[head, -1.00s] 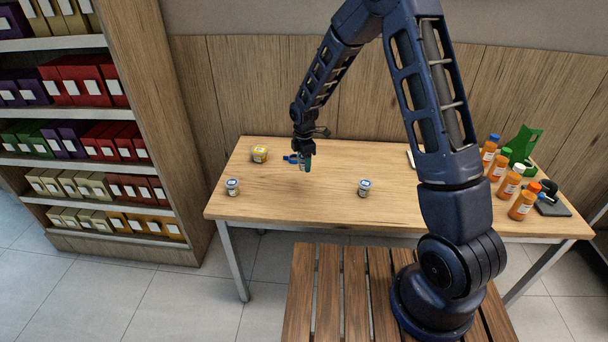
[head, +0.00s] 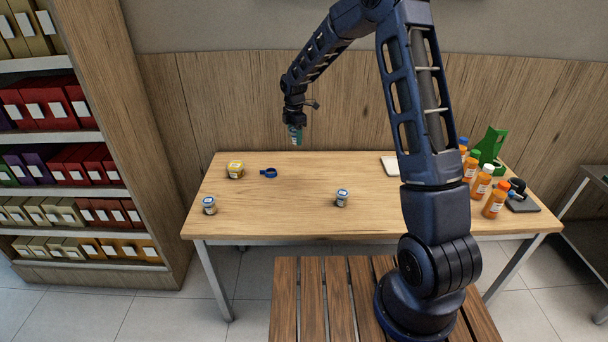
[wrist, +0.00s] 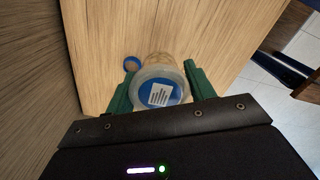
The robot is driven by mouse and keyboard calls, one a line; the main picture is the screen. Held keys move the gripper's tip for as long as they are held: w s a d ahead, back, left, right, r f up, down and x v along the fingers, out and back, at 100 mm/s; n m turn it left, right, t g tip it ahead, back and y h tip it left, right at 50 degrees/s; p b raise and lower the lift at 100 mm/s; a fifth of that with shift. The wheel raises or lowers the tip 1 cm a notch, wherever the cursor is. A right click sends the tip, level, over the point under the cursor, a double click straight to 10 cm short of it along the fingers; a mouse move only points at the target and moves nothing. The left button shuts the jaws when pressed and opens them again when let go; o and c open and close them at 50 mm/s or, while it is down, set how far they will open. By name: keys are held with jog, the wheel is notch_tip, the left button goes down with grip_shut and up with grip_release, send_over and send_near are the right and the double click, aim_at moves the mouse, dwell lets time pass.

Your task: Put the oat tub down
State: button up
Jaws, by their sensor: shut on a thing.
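My gripper (head: 295,138) is raised above the back part of the table, in front of the wood wall panel. Its green fingers are shut on the oat tub (wrist: 160,92), which shows in the wrist view with a blue lid, a white label and a pale clear rim. In the head view the fingers and wrist hide most of the tub. The wooden table (head: 290,222) is below and apart from it.
A yellow tub (head: 235,170) and a blue ring (head: 269,173) are at the table's back left. Two small jars stand nearer the front, one left (head: 209,205), one mid-table (head: 342,199). Orange bottles (head: 495,199) crowd the right end. The middle back is clear.

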send_over(306, 174)
notch_tip(306, 174, down, 20)
dwell(0.6)
jog(key=shift+s+f, duration=0.1)
jog(key=o, duration=1)
